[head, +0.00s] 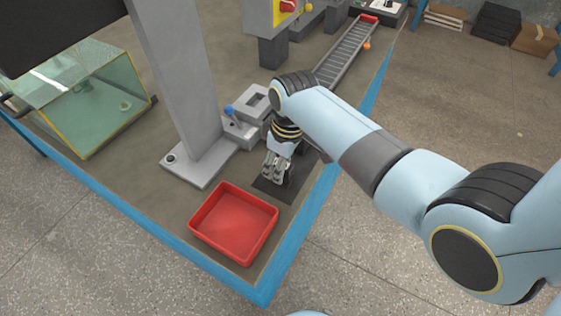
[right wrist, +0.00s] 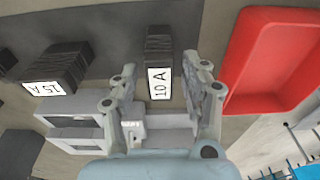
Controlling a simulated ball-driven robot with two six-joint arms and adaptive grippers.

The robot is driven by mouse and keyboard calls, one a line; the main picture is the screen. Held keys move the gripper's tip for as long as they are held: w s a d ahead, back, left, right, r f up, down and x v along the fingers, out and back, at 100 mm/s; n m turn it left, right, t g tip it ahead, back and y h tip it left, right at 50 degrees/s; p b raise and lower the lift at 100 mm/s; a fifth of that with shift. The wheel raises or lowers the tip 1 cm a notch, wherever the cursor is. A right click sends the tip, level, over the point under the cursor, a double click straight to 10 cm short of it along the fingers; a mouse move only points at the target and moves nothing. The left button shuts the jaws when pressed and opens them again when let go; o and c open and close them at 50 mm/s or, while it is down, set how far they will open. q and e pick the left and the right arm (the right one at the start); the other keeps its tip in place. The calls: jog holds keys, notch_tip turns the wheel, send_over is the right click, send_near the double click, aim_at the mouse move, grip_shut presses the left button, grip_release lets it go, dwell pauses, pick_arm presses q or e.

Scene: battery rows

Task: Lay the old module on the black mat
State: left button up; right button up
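My right gripper (head: 275,180) points down over the black mat (head: 268,192) at the table's front right edge. In the right wrist view its fingers (right wrist: 160,75) are spread, with a gap on each side of a black module labelled 10 A (right wrist: 158,50). That module appears to lie on the dark mat surface (right wrist: 112,35); exact contact is hard to tell. The frames do not show which module is the old one. In the head view my gripper hides the modules. My left gripper is out of view.
A red tray (head: 233,222) stands left of the mat, empty. A grey fixture with a blue knob (head: 229,109) stands behind the gripper, next to a grey post (head: 185,80). A roller conveyor (head: 346,55) runs behind. A glass tank (head: 85,95) stands far left.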

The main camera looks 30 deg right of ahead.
jog(key=shift+r, duration=0.3)
notch_tip(320, 180, up, 12)
jog(key=s+p, duration=0.1)
jog(key=shift+d+f+p, duration=0.2)
jog(key=shift+d+p, duration=0.15)
jog(key=shift+s+f, duration=0.1)
